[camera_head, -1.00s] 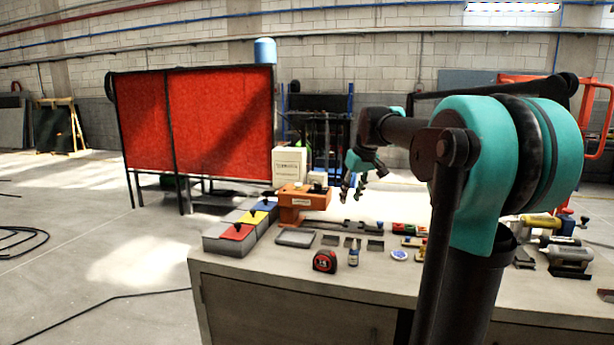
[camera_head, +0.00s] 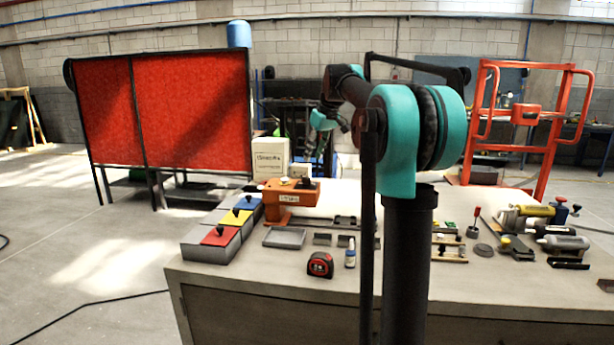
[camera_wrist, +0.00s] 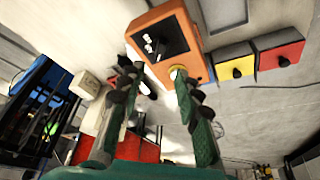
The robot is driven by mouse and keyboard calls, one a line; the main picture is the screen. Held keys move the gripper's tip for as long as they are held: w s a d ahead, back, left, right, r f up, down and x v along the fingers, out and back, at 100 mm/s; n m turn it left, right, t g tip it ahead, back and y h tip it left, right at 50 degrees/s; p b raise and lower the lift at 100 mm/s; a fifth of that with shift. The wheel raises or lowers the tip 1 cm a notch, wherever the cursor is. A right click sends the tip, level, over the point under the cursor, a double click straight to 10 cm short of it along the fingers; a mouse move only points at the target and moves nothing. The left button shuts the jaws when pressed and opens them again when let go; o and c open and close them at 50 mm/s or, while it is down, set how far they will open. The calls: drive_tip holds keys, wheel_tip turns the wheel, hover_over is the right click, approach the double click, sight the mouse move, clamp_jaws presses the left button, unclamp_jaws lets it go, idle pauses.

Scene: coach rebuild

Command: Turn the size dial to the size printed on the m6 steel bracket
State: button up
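An orange machine (camera_head: 290,197) stands on the bench, with a dark top part and a small pale label on its front. In the wrist view the orange machine (camera_wrist: 190,100) has a dark panel (camera_wrist: 158,44) with white marks and a round brass-coloured knob (camera_wrist: 178,73); which part is the size dial I cannot tell. Small grey metal pieces (camera_head: 322,239) lie in front of it; I cannot read which is the m6 bracket. My gripper (camera_wrist: 157,82) is open and empty, its fingers apart in front of the machine. In the head view it is small, above and behind the bench.
Red, yellow and blue-topped boxes (camera_head: 220,236) stand left of the machine. A grey tray (camera_head: 285,238), a tape measure (camera_head: 320,265) and a small bottle (camera_head: 350,254) lie in front. Cylindrical tools (camera_head: 562,243) lie at the right. A red screen (camera_head: 190,108) stands behind.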

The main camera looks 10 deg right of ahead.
sight(307, 178)
drive_tip(key=x, duration=0.9)
drive_tip(key=shift+w+f, duration=0.1)
drive_tip(key=shift+f, duration=0.2)
clamp_jaws()
